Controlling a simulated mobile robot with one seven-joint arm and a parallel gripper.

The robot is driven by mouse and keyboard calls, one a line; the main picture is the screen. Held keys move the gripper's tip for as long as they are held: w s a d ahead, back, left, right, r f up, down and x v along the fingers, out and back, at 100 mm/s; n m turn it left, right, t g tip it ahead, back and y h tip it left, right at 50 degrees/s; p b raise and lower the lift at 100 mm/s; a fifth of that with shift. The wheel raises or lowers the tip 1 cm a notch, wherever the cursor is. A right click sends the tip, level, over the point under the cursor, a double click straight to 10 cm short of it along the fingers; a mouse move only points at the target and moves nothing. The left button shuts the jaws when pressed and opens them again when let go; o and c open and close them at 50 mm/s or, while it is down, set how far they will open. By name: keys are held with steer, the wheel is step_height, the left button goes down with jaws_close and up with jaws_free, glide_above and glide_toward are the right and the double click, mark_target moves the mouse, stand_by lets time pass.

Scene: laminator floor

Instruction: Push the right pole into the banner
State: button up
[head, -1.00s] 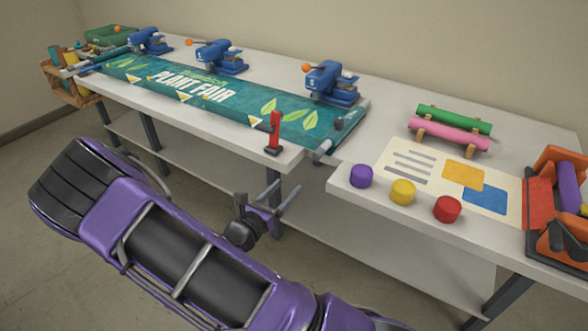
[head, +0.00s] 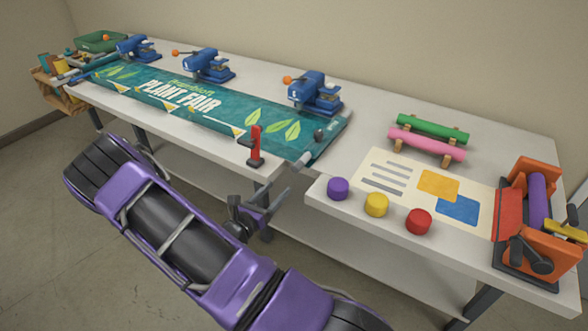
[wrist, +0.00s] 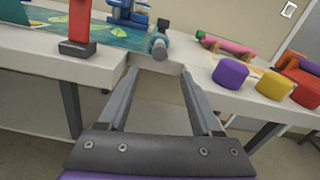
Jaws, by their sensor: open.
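The green banner (head: 215,105) with "PLANT FAIR" and leaf prints lies flat along the left table. At its right edge the grey end of the right pole (head: 299,163) sticks out toward the front edge of the table. In the wrist view the pole end (wrist: 159,47) shows as a grey cylinder just beyond and between my fingertips. How far the pole is inside the banner is hidden. My gripper (head: 277,190) is open and empty, in front of the table edge and apart from the pole. The gripper's two fingers (wrist: 160,72) stand wide apart in the wrist view.
A red upright clamp (head: 255,146) stands left of the pole end. Several blue presses (head: 314,92) line the banner's back edge. Purple (head: 338,188), yellow (head: 376,204) and red (head: 418,221) buttons sit on the right table (head: 345,212). Space before the tables is free.

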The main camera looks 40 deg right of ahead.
mark_target(295, 170)
steer(key=x, duration=1.1)
jaws_close()
steer(key=shift+r, duration=0.1)
stand_by(1.0)
